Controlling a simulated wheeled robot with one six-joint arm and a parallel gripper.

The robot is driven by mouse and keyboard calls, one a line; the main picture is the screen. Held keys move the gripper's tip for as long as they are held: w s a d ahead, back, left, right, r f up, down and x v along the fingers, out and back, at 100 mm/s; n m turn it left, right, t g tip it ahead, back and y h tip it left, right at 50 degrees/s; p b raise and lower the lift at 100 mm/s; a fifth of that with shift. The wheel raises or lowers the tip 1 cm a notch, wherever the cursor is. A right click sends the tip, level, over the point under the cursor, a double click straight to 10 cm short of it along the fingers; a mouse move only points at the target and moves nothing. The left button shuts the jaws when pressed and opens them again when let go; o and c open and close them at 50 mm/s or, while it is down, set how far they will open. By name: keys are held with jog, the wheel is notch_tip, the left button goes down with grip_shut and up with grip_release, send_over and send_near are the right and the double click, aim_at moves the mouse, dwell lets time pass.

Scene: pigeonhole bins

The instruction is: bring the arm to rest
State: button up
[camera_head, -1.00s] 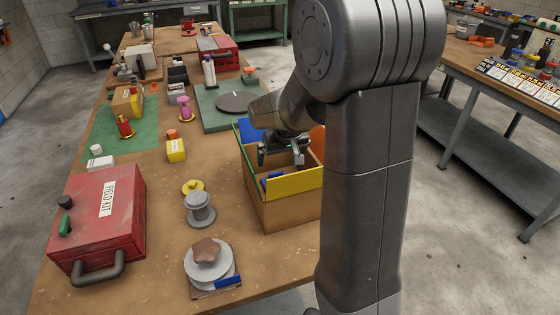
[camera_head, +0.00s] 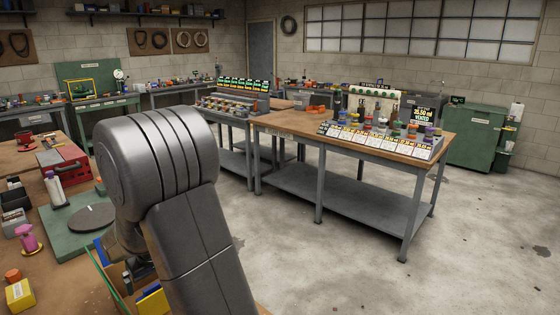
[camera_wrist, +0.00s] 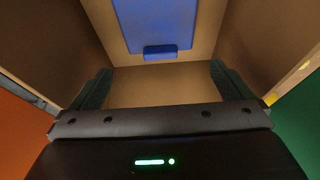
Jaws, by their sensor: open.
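My gripper (camera_wrist: 160,90) shows in the wrist view with its two dark fingers spread apart and nothing between them. It points down into a brown compartment of the bin box (camera_wrist: 160,96). A blue object (camera_wrist: 155,25) with a small raised tab lies at the compartment's far end, beyond the fingers and apart from them. In the head view my arm hides most of the box; a yellow panel of the box (camera_head: 154,303) and a blue panel show at the lower left.
The near table at left holds a round grey disc (camera_head: 91,217), a pink spool (camera_head: 28,238), a yellow block (camera_head: 19,295) and a red case (camera_head: 62,164). A second workbench (camera_head: 360,137) with a rack of coloured items stands to the right. Open floor lies right of my arm.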

aim_at(152, 289)
jog(key=x, duration=0.7)
jog(key=shift+f, duration=0.15)
jog(key=shift+r, duration=0.55)
